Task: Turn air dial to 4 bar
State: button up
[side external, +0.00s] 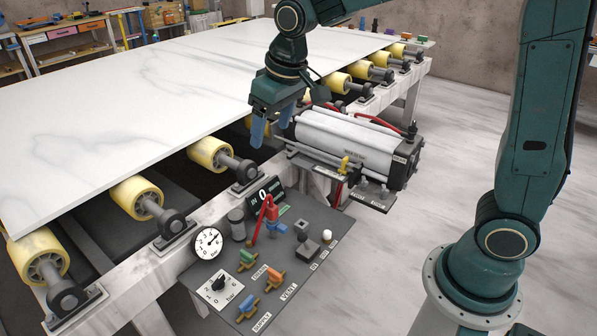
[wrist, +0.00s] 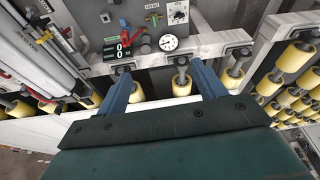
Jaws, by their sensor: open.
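The air dial (side external: 219,284) is a black knob on a white square plate marked "bar", at the front left of the dark control panel (side external: 322,222). In the wrist view the dial (wrist: 178,13) is at the top edge, partly cut off. Its exact setting is too small to read. A round white pressure gauge (side external: 208,243) sits just behind the dial; it also shows in the wrist view (wrist: 168,43). My gripper (side external: 271,128) is open and empty, above the slab's edge behind the panel, well apart from the dial. Its blue fingers (wrist: 161,72) are spread wide.
A red lever (side external: 269,212), a black display (side external: 264,195) showing 0, and green and orange valve handles (side external: 275,278) crowd the panel. A large cylinder (side external: 345,143) lies behind it. A white stone slab (side external: 150,90) rests on yellow rollers (side external: 137,198).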

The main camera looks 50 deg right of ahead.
jog(key=w+a+f+g, duration=0.1)
jog(key=w+a+f, duration=0.2)
jog(key=w+f, duration=0.5)
jog(key=n+g, duration=0.1)
jog(key=g, duration=0.1)
send_over(217, 279)
notch_tip(217, 279, down, 27)
jog(key=shift+s+f, duration=0.1)
jog(key=shift+f, duration=0.2)
jog(key=shift+f, duration=0.15)
jog(key=shift+f, duration=6.7)
jog(key=shift+c, duration=0.2)
jog(key=c, duration=1)
